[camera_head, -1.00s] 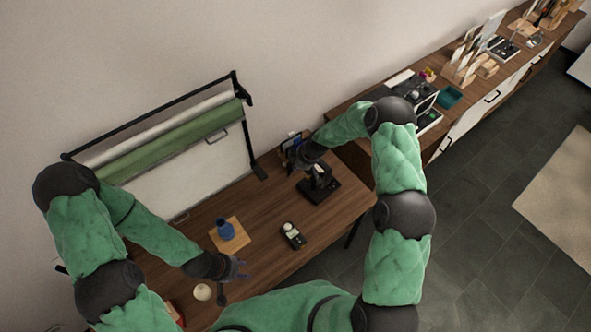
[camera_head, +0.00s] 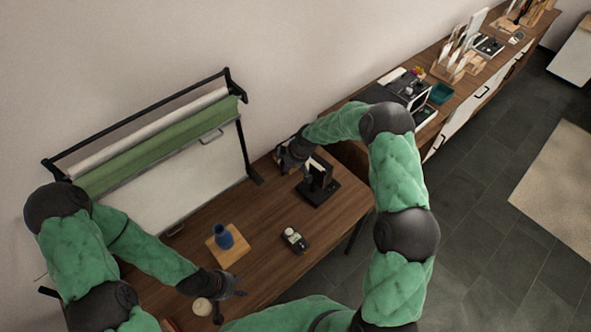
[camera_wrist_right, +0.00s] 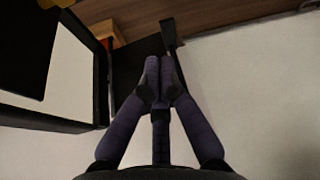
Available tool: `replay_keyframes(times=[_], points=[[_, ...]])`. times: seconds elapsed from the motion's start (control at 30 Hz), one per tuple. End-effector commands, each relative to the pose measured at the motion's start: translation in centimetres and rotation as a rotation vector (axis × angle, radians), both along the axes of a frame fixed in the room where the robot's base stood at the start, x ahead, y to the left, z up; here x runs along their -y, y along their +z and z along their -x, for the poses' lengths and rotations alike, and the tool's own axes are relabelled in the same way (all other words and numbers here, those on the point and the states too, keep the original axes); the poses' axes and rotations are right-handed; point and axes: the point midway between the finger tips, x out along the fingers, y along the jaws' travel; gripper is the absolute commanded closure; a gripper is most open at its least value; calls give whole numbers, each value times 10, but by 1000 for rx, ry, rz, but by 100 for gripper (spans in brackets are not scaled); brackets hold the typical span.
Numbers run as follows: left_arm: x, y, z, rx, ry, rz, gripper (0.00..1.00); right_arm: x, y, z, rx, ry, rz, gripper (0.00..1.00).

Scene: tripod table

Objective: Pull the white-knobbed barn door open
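A black boxy fixture with upright flaps (camera_head: 320,182) stands at the right end of the wooden table. It seems to be the thing with the barn door; I cannot make out a white knob. In the right wrist view, a black-framed box with a pale face (camera_wrist_right: 70,70) fills the left side. My right gripper (camera_head: 290,160) is beside the fixture's back left. In the wrist view its fingertips (camera_wrist_right: 159,76) are together, close to a black panel; I see nothing clearly held. My left gripper (camera_head: 230,297) hangs over the table's front left, fingers spread and empty.
A blue vase (camera_head: 223,236) stands on a small wooden board (camera_head: 238,257). A small black device (camera_head: 294,240) lies right of it. A roll stand with green and white rolls (camera_head: 160,145) is behind. A pale round item (camera_head: 202,307) is beside my left gripper.

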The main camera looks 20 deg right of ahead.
Motion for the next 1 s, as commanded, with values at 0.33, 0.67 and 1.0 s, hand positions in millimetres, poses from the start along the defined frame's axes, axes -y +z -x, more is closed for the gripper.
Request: replay_keyframes(times=[0.33, 0.67, 1.0], points=[[0, 0, 0, 0, 0, 0, 60, 1, 0, 0, 0, 1, 0, 100], [0, -7, 0, 0, 0, 0, 60, 13, -1, 3, 0, 0, 0, 100], [0, -12, 0, 0, 0, 0, 60, 14, -1, 5, 1, 2, 1, 100]])
